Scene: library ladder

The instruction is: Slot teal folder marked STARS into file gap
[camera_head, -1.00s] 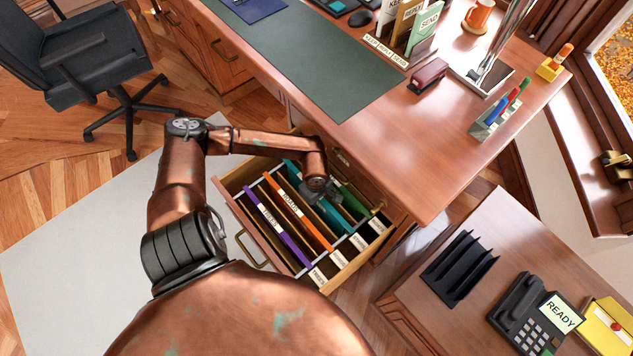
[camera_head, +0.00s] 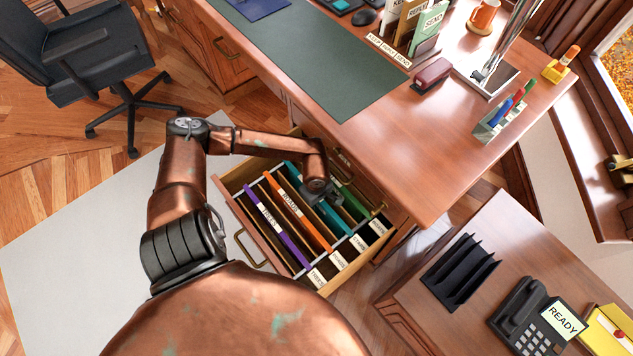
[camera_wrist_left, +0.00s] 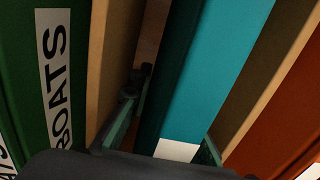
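The teal folder (camera_head: 336,218) stands in the open drawer (camera_head: 318,288), between the orange and green folders. My left gripper (camera_head: 320,190) is down over its upper part in the head view; the fingertips are hidden there. In the left wrist view the teal folder (camera_wrist_left: 218,70) passes between the two fingers of my left gripper (camera_wrist_left: 172,125). The fingers look open around it, with a gap on the left side. A white label shows partly at the folder's lower end; its word cannot be read. My right gripper is not in view.
Tan dividers separate the folders. A green folder marked BOATS (camera_wrist_left: 30,80) is left of the teal one in the wrist view, an orange folder (camera_head: 301,213) on its other side. A purple folder (camera_head: 276,228) stands nearer the drawer front. The desk (camera_head: 440,150) overhangs behind.

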